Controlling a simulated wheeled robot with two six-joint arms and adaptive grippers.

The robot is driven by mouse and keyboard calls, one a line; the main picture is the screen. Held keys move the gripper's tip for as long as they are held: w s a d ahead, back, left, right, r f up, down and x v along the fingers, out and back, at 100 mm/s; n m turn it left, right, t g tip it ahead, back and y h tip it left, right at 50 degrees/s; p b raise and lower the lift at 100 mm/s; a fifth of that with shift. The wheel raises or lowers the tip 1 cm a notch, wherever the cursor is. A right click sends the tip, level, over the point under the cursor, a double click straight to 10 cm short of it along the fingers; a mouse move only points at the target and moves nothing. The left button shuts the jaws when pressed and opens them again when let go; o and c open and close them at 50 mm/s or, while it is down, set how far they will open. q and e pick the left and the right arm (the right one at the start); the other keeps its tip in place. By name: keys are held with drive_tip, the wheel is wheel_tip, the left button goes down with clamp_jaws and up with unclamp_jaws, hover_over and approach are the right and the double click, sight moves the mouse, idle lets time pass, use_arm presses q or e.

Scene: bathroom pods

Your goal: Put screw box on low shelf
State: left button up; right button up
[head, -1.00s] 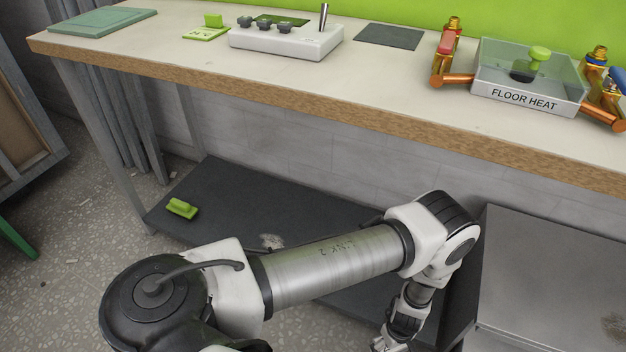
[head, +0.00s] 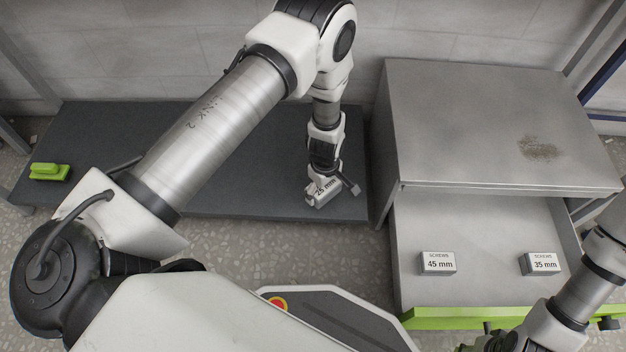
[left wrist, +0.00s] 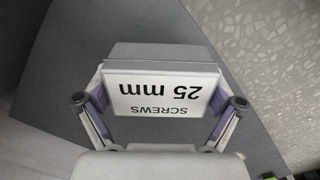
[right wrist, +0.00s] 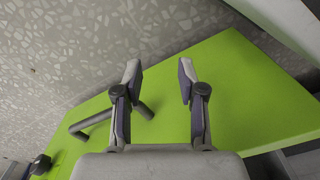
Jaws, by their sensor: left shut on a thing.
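The screw box (head: 322,189) is small and grey with a white "25 mm" label. It is at the right end of the dark low shelf (head: 240,185), close to the shelf surface; I cannot tell if it touches. My left gripper (head: 325,186) is shut on it from above. The left wrist view shows the box (left wrist: 162,92) between both fingers (left wrist: 160,112), its label facing the camera. My right gripper (right wrist: 157,75) is open and empty, above the green drawer front (right wrist: 235,90) in the right wrist view.
A grey metal cabinet (head: 490,120) stands right of the shelf, its drawer (head: 480,230) pulled out. Inside are a 45 mm box (head: 437,262) and a 35 mm box (head: 540,263). A green object (head: 50,171) lies at the shelf's left end. The shelf's middle is mostly clear.

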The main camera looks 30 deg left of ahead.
use_arm(q)
drive_tip(key=w+a, duration=0.1)
drive_tip(key=w+a+b, duration=0.1)
drive_tip(key=w+a, duration=0.1)
drive_tip(key=w+a+f+b, duration=0.1)
drive_tip(key=w+a, duration=0.1)
drive_tip(key=shift+a, duration=0.2)
drive_tip(key=shift+w+a+b, duration=0.35)
drive_tip(key=shift+a+b, duration=0.1)
drive_tip(key=shift+b, duration=0.05)
wheel_tip(320, 180, down, 4)
drive_tip(key=b, duration=0.3)
drive_tip(key=shift+s+d+r, duration=0.1)
drive_tip(key=shift+r, duration=0.2)
drive_tip(key=shift+c, duration=0.7)
drive_tip(key=shift+r+p, duration=0.1)
drive_tip(key=shift+p, duration=0.2)
drive_tip(key=o, duration=1.1)
drive_tip(key=shift+o, duration=0.2)
use_arm(e)
wheel_tip(320, 180, down, 7)
drive_tip(key=shift+w, duration=0.15)
